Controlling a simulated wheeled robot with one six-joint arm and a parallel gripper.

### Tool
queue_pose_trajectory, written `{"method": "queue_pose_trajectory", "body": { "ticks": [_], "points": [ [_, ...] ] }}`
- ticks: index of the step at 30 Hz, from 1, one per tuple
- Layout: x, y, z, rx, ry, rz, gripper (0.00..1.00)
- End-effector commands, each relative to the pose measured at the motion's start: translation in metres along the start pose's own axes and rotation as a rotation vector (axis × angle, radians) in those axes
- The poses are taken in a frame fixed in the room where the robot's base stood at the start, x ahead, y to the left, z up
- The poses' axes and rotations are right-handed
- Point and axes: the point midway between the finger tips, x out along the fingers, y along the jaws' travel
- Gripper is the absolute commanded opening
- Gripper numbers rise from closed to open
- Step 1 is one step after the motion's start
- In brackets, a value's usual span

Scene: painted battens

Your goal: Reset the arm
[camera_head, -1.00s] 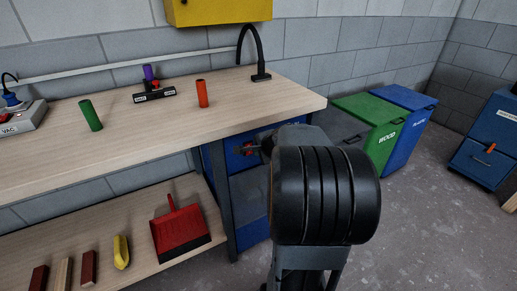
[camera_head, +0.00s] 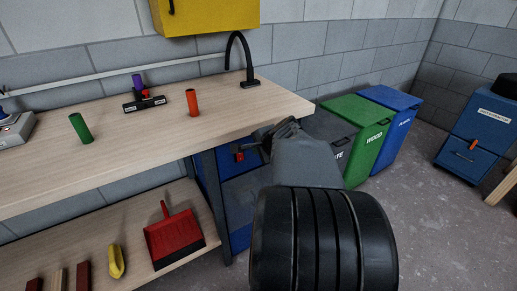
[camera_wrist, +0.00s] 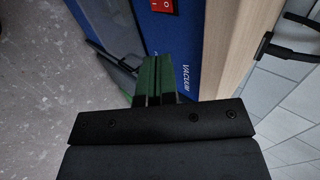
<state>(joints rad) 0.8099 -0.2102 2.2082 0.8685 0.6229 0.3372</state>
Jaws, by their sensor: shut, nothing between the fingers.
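My gripper (camera_wrist: 157,78) shows in the wrist view with its two green-and-dark fingers shut together, nothing between them. Behind the fingers is a blue vacuum unit (camera_wrist: 200,45) with a red switch (camera_wrist: 162,4), under the edge of the wooden workbench (camera_wrist: 222,45). In the head view my arm reaches forward to the right of the workbench (camera_head: 150,135). Its black ridged joint and grey link cover part of the view, and the fingers cannot be made out there.
A red dustpan (camera_head: 173,235) lies on the lower shelf. Green (camera_head: 365,115) and blue (camera_head: 402,120) bins and a dark bin (camera_head: 330,132) stand beyond my arm.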

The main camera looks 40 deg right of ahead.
Motion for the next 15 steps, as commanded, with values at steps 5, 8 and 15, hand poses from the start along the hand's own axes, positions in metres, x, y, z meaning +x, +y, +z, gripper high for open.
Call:
{"method": "queue_pose_trajectory", "body": {
  "ticks": [5,8,15],
  "points": [
    [0.0,0.0,0.0,0.0,0.0,0.0,0.0],
    [0.0,0.0,0.0,0.0,0.0,0.0,0.0],
    [-0.025,-0.022,0.048,-0.209,-0.086,0.058,0.0]
  ]
}}
